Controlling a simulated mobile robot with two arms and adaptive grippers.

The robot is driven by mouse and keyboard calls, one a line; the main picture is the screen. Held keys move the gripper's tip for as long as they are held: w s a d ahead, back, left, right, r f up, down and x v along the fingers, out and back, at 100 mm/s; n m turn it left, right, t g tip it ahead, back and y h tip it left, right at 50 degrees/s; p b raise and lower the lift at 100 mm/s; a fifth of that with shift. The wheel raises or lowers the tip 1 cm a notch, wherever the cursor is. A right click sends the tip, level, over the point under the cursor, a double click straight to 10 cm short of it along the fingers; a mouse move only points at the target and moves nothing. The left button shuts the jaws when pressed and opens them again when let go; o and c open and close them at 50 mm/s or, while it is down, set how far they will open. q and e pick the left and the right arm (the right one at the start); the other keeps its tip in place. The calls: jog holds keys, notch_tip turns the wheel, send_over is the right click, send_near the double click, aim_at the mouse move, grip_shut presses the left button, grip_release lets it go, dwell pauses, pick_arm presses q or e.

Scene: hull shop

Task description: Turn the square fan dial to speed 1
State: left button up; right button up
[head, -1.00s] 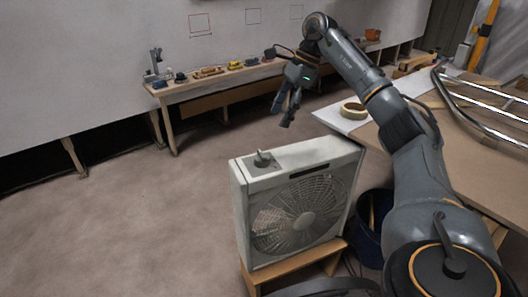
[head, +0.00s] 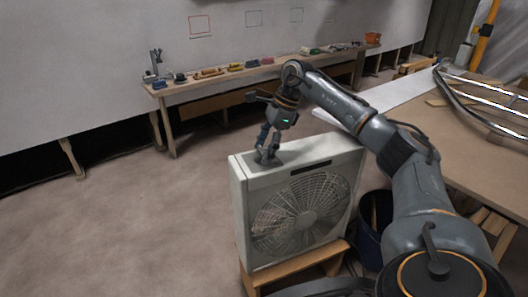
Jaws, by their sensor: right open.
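The square fan (head: 295,212) is a white box fan with a round front grille, standing upright on a low wooden stand. Its dial sits on a grey plate (head: 282,160) on the top left of the case; the dial itself is mostly hidden behind my fingers. My right gripper (head: 267,157) points down over the plate, its open fingers at the dial, one to each side as far as I can see. Whether they touch the dial, and the dial's setting, I cannot tell. My left gripper is not in view.
A wooden table (head: 480,150) with curved metal tubes (head: 480,105) stands at the right. A dark blue bucket (head: 372,230) is beside the fan. A long bench (head: 190,88) with tools runs along the back wall. The floor at left is clear.

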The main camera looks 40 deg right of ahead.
jog(key=shift+a+f, duration=0.1)
jog(key=c, duration=1.2)
jog(key=shift+o, duration=0.2)
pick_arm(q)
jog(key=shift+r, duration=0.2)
pick_arm(e)
jog(key=shift+m, duration=0.3)
jog(key=shift+s+m+t+p, duration=0.1)
jog(key=shift+m+t+p, duration=0.2)
jog(key=shift+m+p, duration=0.6)
jog(key=m+h+p, duration=0.1)
jog(key=m, duration=0.1)
jog(key=m+t+h+p, duration=0.1)
jog(key=m, duration=0.2)
jog(key=shift+a+p, duration=0.15)
jog(key=shift+p, duration=0.15)
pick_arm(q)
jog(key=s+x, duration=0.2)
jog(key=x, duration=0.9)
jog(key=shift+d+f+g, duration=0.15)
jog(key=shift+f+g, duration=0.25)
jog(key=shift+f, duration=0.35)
pick_arm(e)
jog(key=shift+m+t+h, duration=0.3)
jog(key=shift+m, duration=0.5)
